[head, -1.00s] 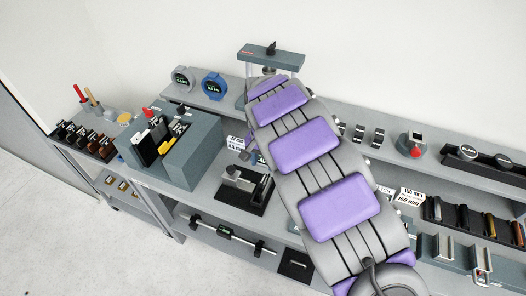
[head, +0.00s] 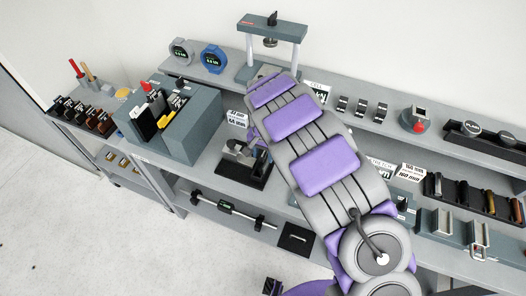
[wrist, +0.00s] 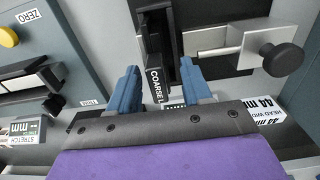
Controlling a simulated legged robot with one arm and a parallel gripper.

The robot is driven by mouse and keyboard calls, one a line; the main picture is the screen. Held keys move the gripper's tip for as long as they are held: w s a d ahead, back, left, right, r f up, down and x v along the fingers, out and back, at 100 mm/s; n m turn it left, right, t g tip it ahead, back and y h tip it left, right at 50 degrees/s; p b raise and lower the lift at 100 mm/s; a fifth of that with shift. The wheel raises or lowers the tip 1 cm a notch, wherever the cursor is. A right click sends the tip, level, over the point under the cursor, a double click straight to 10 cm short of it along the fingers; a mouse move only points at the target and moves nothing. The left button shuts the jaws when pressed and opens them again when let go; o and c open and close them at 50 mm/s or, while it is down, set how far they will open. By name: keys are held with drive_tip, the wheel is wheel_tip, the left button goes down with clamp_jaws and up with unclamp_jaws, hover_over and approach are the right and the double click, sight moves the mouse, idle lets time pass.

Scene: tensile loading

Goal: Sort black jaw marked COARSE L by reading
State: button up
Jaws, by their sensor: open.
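In the wrist view, the black jaw marked COARSE L (wrist: 155,86) stands between the two blue fingers of my gripper (wrist: 160,88). The fingers are open, one on each side of it; I cannot tell whether either touches it. The jaw's lower end is hidden by my gripper's body. It is beside a metal fixture with a black knob (wrist: 283,58) on a black base. In the head view this fixture (head: 240,152) sits on the bench left of my arm, and my gripper is mostly hidden.
A grey block with slots (head: 190,125) stands left of the fixture. A press frame (head: 272,30) stands behind my arm. A rack of dark jaws (head: 85,113) is at far left. Gauges (head: 214,58) stand on the back shelf.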

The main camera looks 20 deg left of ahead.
drive_tip(key=shift+c, duration=0.5)
drive_tip(key=shift+d+r, duration=0.1)
clamp_jaws()
drive_tip(key=shift+a, duration=0.4)
drive_tip(key=shift+d, duration=0.35)
drive_tip(key=shift+a, duration=0.1)
idle(0.3)
drive_tip(key=shift+o, duration=0.7)
unclamp_jaws()
drive_tip(key=shift+a, duration=0.15)
